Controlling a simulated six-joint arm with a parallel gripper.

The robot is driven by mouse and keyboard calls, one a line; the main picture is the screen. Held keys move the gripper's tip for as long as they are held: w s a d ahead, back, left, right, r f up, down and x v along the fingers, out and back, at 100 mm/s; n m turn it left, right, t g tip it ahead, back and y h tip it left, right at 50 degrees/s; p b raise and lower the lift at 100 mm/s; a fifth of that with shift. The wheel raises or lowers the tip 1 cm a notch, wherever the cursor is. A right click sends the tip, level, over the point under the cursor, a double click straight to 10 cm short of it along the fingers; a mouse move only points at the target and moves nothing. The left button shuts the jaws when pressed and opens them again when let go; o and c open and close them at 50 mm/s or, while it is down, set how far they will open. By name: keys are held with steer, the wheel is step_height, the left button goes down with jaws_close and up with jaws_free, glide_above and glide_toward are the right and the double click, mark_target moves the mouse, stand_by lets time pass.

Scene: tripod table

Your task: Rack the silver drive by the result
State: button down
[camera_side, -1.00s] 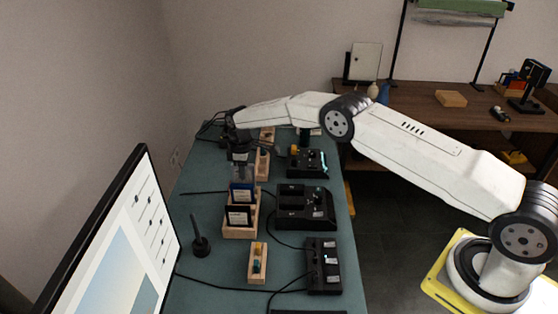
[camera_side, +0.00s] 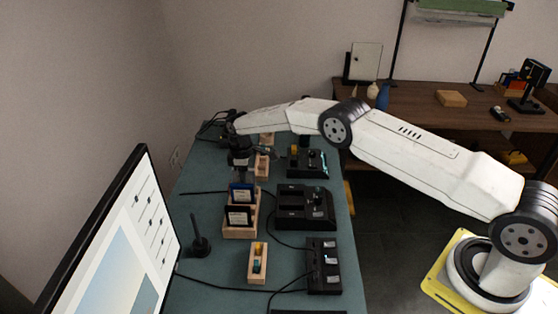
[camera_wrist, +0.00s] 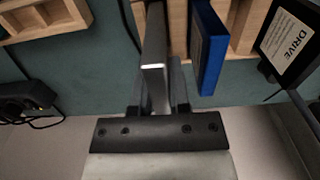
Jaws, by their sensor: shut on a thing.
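In the wrist view my gripper (camera_wrist: 158,105) is shut on the silver drive (camera_wrist: 154,62), seen edge-on between the fingers. The drive's far end reaches the wooden rack (camera_wrist: 176,20); I cannot tell if it sits in a slot. A blue drive (camera_wrist: 207,45) and a black drive with a DRIVE label (camera_wrist: 290,42) are to its right. In the side view my gripper (camera_side: 241,172) is over the far end of the wooden rack (camera_side: 239,232), behind the blue drive (camera_side: 242,193) and black drive (camera_side: 238,216). The silver drive is not clear there.
A black two-slot dock (camera_side: 305,206) stands right of the rack, with another dock (camera_side: 307,161) behind it. A black switch box (camera_side: 323,265) and small wooden holder (camera_side: 257,263) are nearer. A dark upright post (camera_side: 199,244) and monitor (camera_side: 120,240) are left. Cables cross the table.

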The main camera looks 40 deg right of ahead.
steer(key=shift+f, duration=1)
steer(key=c, duration=0.5)
jaws_free()
steer(key=shift+r, duration=3.9)
steer(key=shift+r, duration=0.1)
